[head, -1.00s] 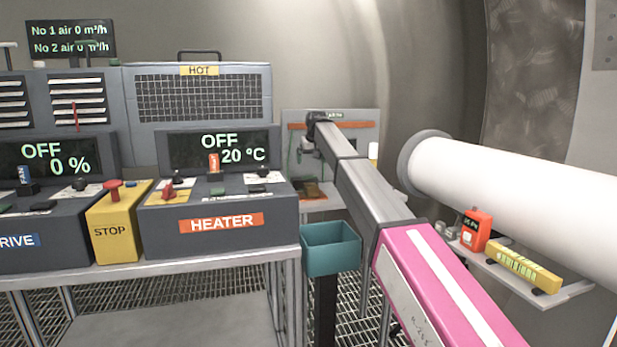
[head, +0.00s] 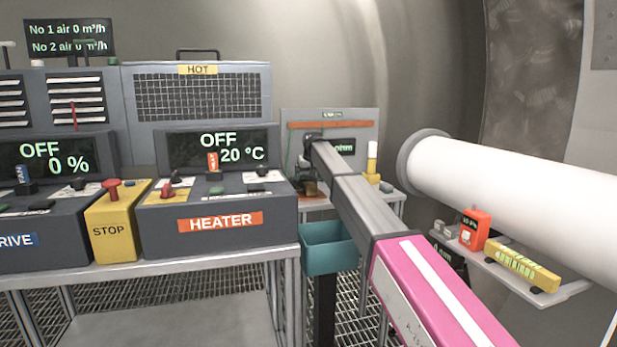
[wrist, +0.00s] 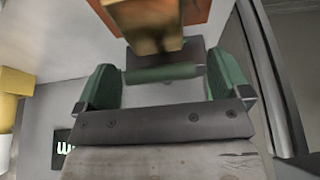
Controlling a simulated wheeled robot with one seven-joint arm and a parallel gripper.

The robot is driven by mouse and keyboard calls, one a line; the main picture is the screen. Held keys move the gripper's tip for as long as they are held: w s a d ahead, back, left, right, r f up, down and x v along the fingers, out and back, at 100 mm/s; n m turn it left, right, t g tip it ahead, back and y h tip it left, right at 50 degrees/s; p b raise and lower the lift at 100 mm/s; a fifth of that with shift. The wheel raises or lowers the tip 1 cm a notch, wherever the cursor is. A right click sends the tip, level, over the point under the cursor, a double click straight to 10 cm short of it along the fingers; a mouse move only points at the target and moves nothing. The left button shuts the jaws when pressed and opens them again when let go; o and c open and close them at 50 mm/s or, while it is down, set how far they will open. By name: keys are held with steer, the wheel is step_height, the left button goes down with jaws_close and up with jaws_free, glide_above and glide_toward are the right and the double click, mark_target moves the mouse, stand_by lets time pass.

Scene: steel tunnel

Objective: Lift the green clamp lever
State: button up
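In the wrist view, a dull green bar (wrist: 165,73), which looks like the clamp lever, lies crosswise between the two green fingers of my gripper (wrist: 164,80). The fingers are wide apart, and I cannot tell whether they touch the bar's ends. A blurred brass-coloured block (wrist: 148,22) is just beyond the bar. In the head view, my arm reaches to the small bench at the back. The gripper and lever are mostly hidden there behind the arm and cannot be made out clearly.
An upright panel (head: 293,115) with an orange strip stands behind the bench. A yellow block with a white cylinder (head: 372,150) is right of my arm. A teal bin (head: 328,250), the heater console (head: 220,225) and a large white pipe (head: 510,185) flank the arm.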

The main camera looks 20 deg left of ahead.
steer(key=c, duration=0.9)
steer(key=shift+o, duration=0.2)
